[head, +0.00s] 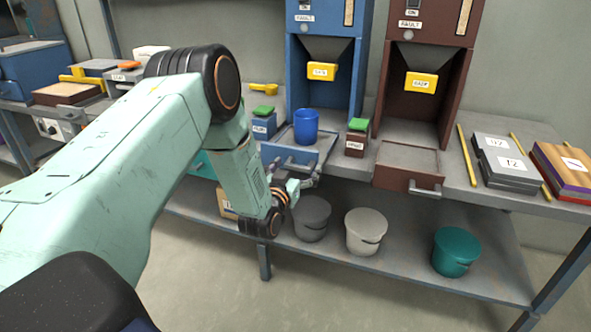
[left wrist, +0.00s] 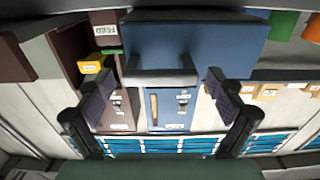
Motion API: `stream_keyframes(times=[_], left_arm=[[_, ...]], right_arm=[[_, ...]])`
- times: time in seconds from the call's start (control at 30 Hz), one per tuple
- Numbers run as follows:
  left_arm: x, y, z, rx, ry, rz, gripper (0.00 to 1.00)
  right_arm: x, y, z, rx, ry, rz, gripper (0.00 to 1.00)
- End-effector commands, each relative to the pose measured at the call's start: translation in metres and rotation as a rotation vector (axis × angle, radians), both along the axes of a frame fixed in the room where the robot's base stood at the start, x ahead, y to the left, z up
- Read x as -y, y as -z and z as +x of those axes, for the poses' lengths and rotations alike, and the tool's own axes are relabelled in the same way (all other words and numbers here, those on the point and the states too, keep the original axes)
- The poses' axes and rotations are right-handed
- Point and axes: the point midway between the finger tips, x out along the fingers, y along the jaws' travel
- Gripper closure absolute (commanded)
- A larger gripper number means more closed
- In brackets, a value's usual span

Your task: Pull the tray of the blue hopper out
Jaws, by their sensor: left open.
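The blue hopper (head: 325,75) stands at the back of the bench with a yellow label plate on its chute. Its blue tray (head: 322,152) sits below it, with a blue cup (head: 306,127) standing on it. The tray's front and grey bar handle (left wrist: 160,77) fill the upper middle of the left wrist view. My left gripper (head: 299,180) is open in front of the tray. In the left wrist view its two fingers stand apart, one towards each end of the handle; I cannot tell whether they touch it. My right gripper is not in view.
A brown hopper (head: 428,70) with its own brown tray (head: 395,178) stands to the right. Small green-topped boxes (head: 356,138) flank the blue tray. Grey, white and teal buckets (head: 456,252) stand on the lower shelf. The floor in front is clear.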

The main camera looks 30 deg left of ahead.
Motion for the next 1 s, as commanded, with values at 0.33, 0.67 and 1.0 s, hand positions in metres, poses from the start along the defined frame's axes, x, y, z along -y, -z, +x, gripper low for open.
stream_keyframes(times=[0.33,0.67,1.0], left_arm=[[0.010,0.001,-0.042,-0.003,-0.001,-0.003,0.07],[0.024,0.002,-0.099,-0.004,0.000,-0.003,0.07],[0.028,0.001,-0.116,-0.002,0.000,0.000,0.07]], right_arm=[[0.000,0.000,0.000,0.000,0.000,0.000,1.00],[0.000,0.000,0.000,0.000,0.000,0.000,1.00],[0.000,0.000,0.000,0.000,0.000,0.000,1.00]])
